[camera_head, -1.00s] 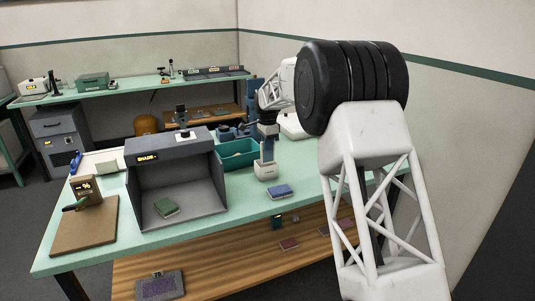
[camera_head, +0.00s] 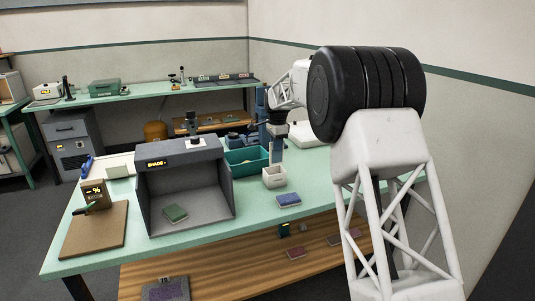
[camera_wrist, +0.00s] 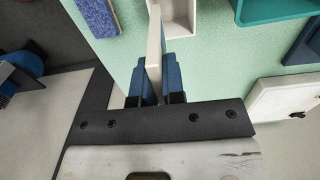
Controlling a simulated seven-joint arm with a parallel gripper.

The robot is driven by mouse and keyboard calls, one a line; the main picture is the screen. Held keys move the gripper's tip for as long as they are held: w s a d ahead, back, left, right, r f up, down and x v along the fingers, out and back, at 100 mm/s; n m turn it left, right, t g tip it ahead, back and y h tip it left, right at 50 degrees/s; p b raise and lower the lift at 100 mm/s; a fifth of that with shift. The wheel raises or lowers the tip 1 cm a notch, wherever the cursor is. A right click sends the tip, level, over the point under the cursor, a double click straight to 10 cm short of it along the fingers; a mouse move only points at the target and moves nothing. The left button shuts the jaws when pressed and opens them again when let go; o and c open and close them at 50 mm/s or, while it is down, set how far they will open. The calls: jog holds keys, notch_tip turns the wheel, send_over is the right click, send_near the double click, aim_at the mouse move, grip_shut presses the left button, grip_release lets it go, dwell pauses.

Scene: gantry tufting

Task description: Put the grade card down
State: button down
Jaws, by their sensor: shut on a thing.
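My gripper (camera_wrist: 156,82) is shut on the grade card (camera_wrist: 155,45), a thin cream plate seen nearly edge-on between the blue fingers in the wrist view. The card stands out past the fingertips, above the pale green bench. In the head view my gripper (camera_head: 279,140) is over the back right of the bench (camera_head: 245,213), above and behind a small white open box (camera_head: 275,177). The box also shows beside the card's far end in the wrist view (camera_wrist: 178,14). The card is too small to make out clearly in the head view.
A blue pad (camera_head: 288,200) lies in front of the white box. A teal bin (camera_head: 246,161) stands behind it to the left. The front middle of the bench is clear.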

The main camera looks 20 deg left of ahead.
jog(key=s+a+r+n+h, duration=0.1)
jog(key=s+a+r+n, duration=0.1)
jog(key=s+a+r, duration=0.35)
jog(key=s+a+r+n, duration=0.1)
jog(key=s+a+r, duration=0.1)
jog(key=s+r, duration=0.5)
jog(key=s+a+r+n+h, duration=0.1)
jog(key=s+a+r+n, duration=0.15)
jog(key=s+r, duration=0.35)
jog(key=s+a+f+n+t+h, duration=0.1)
jog(key=s+a+f+n, duration=0.2)
jog(key=s+a, duration=0.45)
jog(key=s+a+f+n+h, duration=0.25)
jog(key=s+a+n, duration=0.2)
jog(key=s, duration=0.55)
notch_tip(320, 180, down, 7)
jog(key=s+d+n+t+y, duration=0.1)
jog(key=n+t+y, duration=0.1)
jog(key=n+t, duration=0.55)
jog(key=w+d+f+n+t+y, duration=0.1)
jog(key=w+d+f+n+y, duration=0.1)
jog(key=w+d+f+n, duration=0.3)
jog(key=w+d+f, duration=0.1)
jog(key=w+f, duration=0.2)
jog(key=shift+d+y, duration=0.25)
jog(key=shift+y, duration=0.1)
jog(key=shift+n+t, duration=0.25)
jog(key=shift+f, duration=0.15)
jog(key=shift+f, duration=4.85)
